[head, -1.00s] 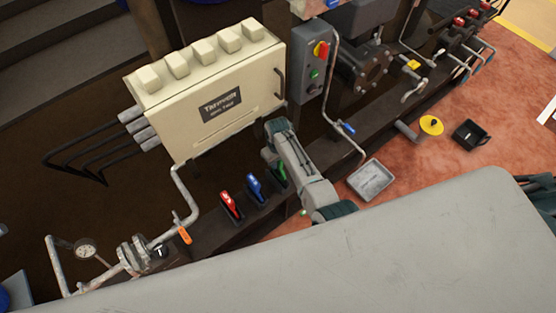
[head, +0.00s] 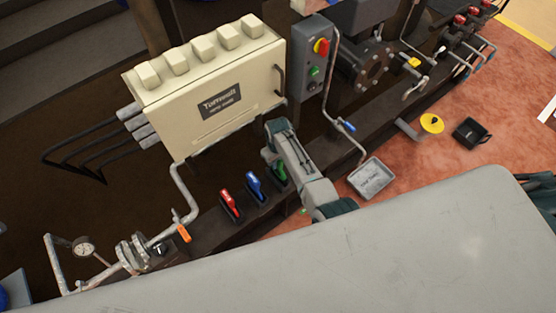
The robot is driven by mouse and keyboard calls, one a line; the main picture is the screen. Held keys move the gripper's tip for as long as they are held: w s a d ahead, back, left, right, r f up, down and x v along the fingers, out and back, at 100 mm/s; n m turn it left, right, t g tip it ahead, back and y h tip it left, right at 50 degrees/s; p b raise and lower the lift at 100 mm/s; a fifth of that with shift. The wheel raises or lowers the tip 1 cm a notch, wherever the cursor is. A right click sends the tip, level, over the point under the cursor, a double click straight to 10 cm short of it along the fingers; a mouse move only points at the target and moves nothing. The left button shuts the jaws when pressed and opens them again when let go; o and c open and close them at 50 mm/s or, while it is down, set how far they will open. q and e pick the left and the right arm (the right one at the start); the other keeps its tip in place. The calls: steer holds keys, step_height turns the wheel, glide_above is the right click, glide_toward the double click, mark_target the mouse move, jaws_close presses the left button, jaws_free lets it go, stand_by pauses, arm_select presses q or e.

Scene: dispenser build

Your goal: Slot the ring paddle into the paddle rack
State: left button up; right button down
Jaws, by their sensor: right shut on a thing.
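My right arm reaches up from the lower middle of the head view, and my right gripper (head: 277,128) is at its far end, in front of the cream cabinet's lower right corner. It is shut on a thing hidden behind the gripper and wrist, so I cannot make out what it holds. I cannot pick out the ring paddle or the paddle rack for sure. A red handle (head: 229,203), a blue handle (head: 255,187) and a green handle (head: 281,173) stand in a row on the dark beam. My wrist passes close beside the green one. My left gripper is not in view.
The cream cabinet (head: 180,118) stands behind the handles, with a grey switch box (head: 310,70) to its right. Pipes run along the beam. A grey tray (head: 371,178), a yellow disc (head: 431,123) and a black bin (head: 471,134) are over the reddish floor.

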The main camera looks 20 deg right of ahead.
steer(key=shift+f+b, duration=0.65)
steer(key=shift+f, duration=0.65)
steer(key=shift+f+b, duration=0.3)
steer(key=shift+f, duration=0.1)
steer(key=shift+f, duration=0.35)
steer(key=c, duration=1.2)
jaws_free()
steer(key=shift+o, duration=0.6)
steer(key=o, duration=0.4)
